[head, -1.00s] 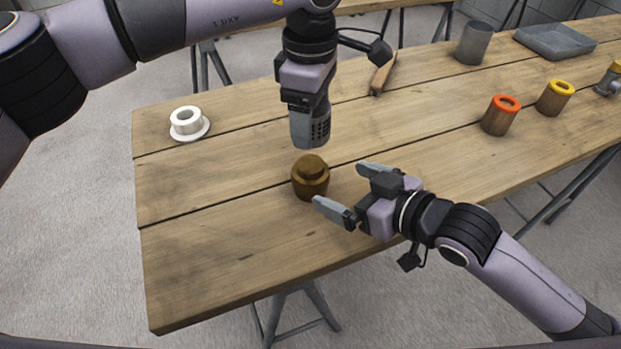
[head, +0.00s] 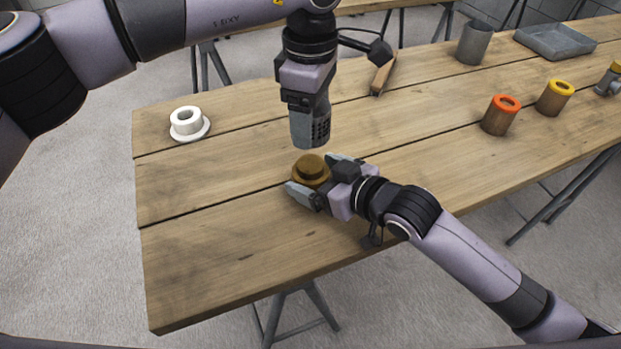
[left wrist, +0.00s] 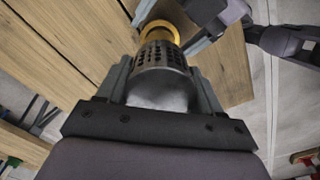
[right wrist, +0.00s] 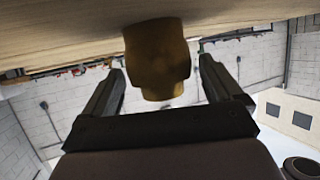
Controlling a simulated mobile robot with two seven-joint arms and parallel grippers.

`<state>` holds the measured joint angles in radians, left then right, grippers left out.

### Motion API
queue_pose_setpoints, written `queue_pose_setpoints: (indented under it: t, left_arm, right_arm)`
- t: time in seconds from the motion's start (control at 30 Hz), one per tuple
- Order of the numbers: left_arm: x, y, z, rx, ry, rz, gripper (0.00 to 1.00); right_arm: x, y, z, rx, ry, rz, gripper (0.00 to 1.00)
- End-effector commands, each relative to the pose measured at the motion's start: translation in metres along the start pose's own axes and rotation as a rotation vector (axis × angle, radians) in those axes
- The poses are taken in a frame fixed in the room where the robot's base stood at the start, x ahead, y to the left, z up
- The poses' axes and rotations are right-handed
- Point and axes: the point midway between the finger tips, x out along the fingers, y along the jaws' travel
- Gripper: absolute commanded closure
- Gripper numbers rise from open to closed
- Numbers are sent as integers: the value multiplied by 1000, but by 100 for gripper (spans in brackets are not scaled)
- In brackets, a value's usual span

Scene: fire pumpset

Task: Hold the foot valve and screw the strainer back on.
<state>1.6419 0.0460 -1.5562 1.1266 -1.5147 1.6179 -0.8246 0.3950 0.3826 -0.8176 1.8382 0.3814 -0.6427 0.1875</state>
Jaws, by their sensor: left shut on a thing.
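The brass foot valve (head: 311,167) stands upright on the wooden table, with a narrower round top. It also shows between the fingers in the right wrist view (right wrist: 158,60). My right gripper (head: 310,175) is open, low over the table, with one finger on each side of the valve. The right wrist view shows gaps between valve and fingers. My left gripper (left wrist: 163,72) is shut on the grey perforated strainer (head: 320,128), pointing down. The strainer is above the valve and apart from it. In the left wrist view the valve's ring (left wrist: 160,27) is partly hidden behind the strainer.
A white flanged piece (head: 187,124) lies on the left of the table (head: 215,235). An orange-topped cylinder (head: 499,118), a yellow-topped one (head: 554,98), a grey cup (head: 474,43), a grey tray (head: 556,40) and a wooden-handled tool (head: 383,75) are farther right and back. The front left is clear.

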Motion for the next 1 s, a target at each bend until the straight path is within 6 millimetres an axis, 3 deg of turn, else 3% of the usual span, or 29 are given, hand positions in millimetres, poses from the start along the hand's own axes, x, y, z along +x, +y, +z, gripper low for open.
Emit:
queue_pose_setpoints:
  t: [0.03,0.2,0.23,0.37,0.7,1.0]
  left_arm:
    - [0,0,0,0,0,0,65]
    - [0,0,0,0,0,0,65]
    - [0,0,0,0,0,0,65]
    - [5,0,0,0,0,-2,65]
    - [49,0,0,0,4,-2,65]
    - [50,0,0,0,4,-1,65]
  right_arm:
    - [0,0,0,0,0,0,26]
    - [0,0,0,0,0,0,81]
    - [0,0,0,0,0,0,83]
    - [0,0,0,0,0,0,83]
    - [0,0,0,0,0,0,83]
    - [0,0,0,1,-1,0,83]
